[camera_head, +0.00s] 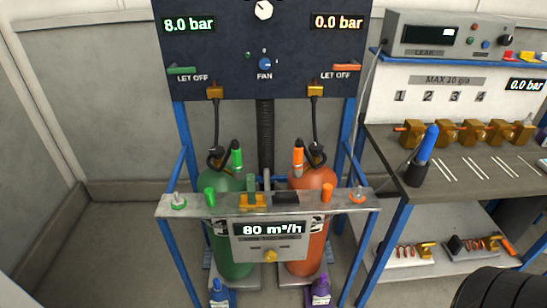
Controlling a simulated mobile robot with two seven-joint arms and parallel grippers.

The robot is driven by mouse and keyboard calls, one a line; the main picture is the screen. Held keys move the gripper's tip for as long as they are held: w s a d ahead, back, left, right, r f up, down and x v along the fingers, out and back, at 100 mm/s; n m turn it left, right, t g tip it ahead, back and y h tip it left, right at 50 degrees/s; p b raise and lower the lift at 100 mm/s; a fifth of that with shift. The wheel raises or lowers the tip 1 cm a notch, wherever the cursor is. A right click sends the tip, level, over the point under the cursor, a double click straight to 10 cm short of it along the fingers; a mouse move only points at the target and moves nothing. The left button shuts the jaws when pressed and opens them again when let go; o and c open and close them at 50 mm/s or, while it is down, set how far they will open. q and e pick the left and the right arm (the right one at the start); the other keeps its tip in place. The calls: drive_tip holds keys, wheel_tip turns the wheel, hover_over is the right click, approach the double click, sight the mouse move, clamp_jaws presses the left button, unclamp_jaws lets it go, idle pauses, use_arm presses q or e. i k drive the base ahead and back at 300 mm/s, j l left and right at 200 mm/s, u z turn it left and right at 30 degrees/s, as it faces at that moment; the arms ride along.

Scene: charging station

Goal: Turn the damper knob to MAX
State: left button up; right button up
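A yellow knob (270,255) sits low on the grey box with the "80 m³/h" display (269,229), at the front of the rack. Small labels on the box are too small to read. A blue knob marked FAN (265,63) is on the dark panel (220,50). A white round dial or knob (263,9) is above it at the top edge. No readable word names the damper, so I cannot tell for certain which knob it is. Neither of my grippers shows in this view.
A green cylinder (232,258) and an orange cylinder (314,182) stand in the rack behind its metal crossbar (330,200). A workbench (440,180) with brass fittings and a blue-handled tool (425,150) is at right. A dark ribbed shape fills the bottom right corner. Floor is clear at left.

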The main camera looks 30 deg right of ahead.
sight(270, 255)
drive_tip(key=l+z, duration=0.1)
drive_tip(key=z, duration=0.25)
drive_tip(key=i+z, duration=0.1)
drive_tip(key=z, duration=0.25)
drive_tip(key=l+z, duration=0.1)
drive_tip(key=z, duration=0.25)
drive_tip(key=i, duration=0.05)
